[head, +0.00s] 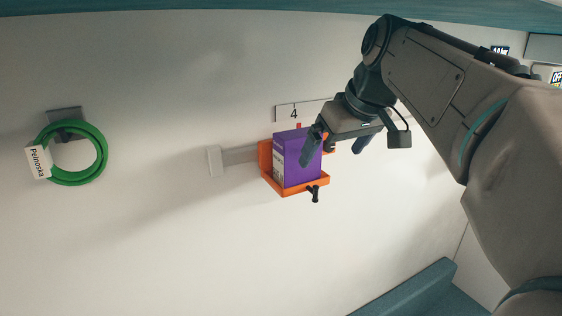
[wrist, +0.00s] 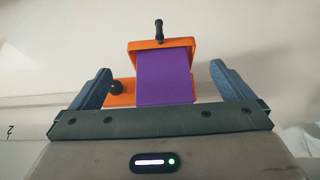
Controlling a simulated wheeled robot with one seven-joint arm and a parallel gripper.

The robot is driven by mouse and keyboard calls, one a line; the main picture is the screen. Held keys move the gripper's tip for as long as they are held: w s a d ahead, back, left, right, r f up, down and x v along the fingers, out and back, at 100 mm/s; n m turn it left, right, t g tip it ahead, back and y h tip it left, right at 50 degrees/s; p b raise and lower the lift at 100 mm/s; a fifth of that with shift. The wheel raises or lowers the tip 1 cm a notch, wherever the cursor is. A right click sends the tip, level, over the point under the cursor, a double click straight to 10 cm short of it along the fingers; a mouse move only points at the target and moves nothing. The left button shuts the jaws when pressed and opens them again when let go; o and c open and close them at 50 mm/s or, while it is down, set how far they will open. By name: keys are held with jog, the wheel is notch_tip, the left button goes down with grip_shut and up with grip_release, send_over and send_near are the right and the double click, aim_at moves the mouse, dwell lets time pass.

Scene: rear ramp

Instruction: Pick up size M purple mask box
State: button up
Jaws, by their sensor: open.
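The purple mask box (head: 298,160) stands in an orange wall holder (head: 266,158) under a label with the number 4 in the head view. A white printed strip shows on its left side; I cannot read a size. My gripper (head: 333,148) is open, at the right of the box, with one finger in front of the box's right part. In the wrist view the purple box (wrist: 165,75) lies between the two spread fingers of my gripper (wrist: 160,88), with gaps on both sides. The orange holder (wrist: 140,46) shows beyond it. I cannot tell whether a finger touches the box.
The holder is on a grey wall rail (head: 238,156) with a light end piece. A black knob (head: 314,193) sticks out below the holder. A green hose coil (head: 98,150) with a tag hangs at the left. A teal ledge (head: 410,290) is at the lower right.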

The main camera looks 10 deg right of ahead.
aim_at(299, 134)
jog(key=w+a+p, duration=0.1)
jog(key=w, duration=0.2)
jog(key=w+a, duration=0.1)
jog(key=w, duration=0.2)
jog(key=w+a+p, duration=0.1)
jog(key=w, duration=0.2)
jog(key=shift+r+p, duration=0.1)
jog(key=shift+p, duration=0.2)
jog(key=shift+w+a+p, duration=0.15)
jog(key=shift+w+a, duration=0.05)
jog(key=shift+w, duration=0.35)
jog(key=shift+w+a+p, duration=0.15)
jog(key=shift+w, duration=0.35)
jog(key=x, duration=0.5)
jog(key=shift+s, duration=0.1)
jog(key=c, duration=0.8)
